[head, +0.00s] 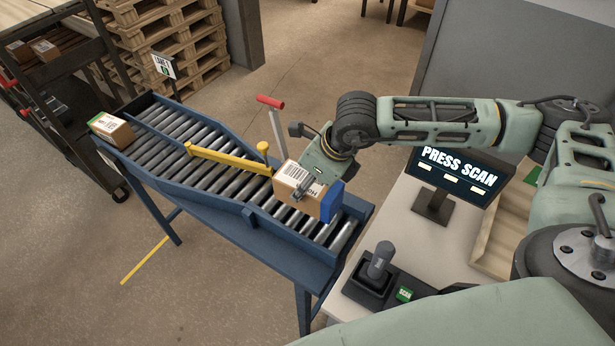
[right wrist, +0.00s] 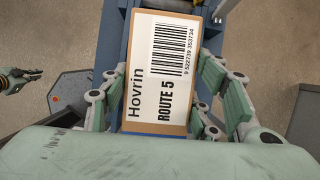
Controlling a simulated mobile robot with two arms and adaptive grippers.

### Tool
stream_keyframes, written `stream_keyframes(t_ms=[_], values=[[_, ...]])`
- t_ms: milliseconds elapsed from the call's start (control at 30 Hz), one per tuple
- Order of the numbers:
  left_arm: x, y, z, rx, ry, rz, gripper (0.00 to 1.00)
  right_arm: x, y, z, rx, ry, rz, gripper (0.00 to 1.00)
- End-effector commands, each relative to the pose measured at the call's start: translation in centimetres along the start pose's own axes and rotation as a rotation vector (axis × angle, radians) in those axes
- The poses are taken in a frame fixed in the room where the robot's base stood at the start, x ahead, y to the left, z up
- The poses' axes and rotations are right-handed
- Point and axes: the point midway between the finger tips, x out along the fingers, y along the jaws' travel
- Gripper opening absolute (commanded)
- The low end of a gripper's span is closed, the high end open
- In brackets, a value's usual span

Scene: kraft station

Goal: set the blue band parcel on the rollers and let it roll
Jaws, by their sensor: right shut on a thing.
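The parcel (head: 298,182) is a brown carton with a white barcode label and a bright blue part at its right end. My right gripper (head: 305,184) is shut on it, over the near right stretch of the rollers (head: 196,155). Whether the parcel touches the rollers cannot be told. In the right wrist view the parcel (right wrist: 163,60) lies between the two green-padded fingers of my right gripper (right wrist: 168,92); its label reads "Hovrin" and "ROUTE 5". My left gripper does not show in the head view.
A yellow bar (head: 228,160) crosses the rollers, beside a red-handled lever (head: 270,102). Another carton (head: 111,128) sits at the far left end. A "PRESS SCAN" screen (head: 456,168) and a scanner (head: 379,262) stand on the bench at right.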

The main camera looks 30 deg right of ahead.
Motion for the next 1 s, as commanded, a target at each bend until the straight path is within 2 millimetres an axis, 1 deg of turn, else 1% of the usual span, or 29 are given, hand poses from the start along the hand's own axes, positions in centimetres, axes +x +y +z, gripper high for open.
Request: stream_keyframes(t_ms=[133, 267, 700, 1000], values=[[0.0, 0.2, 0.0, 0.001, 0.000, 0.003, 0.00, 0.1, -0.1, 0.1, 0.045, -0.002, -0.018, 0.18], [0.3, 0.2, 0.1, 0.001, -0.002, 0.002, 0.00, 0.7, -0.2, -0.2, 0.049, -0.001, -0.019, 0.18], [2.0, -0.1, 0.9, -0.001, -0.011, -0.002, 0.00, 4.5, -0.1, -2.1, 0.048, 0.001, -0.018, 0.18], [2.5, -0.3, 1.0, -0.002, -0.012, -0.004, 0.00, 5.9, -0.1, -2.8, 0.048, -0.001, -0.018, 0.18]])
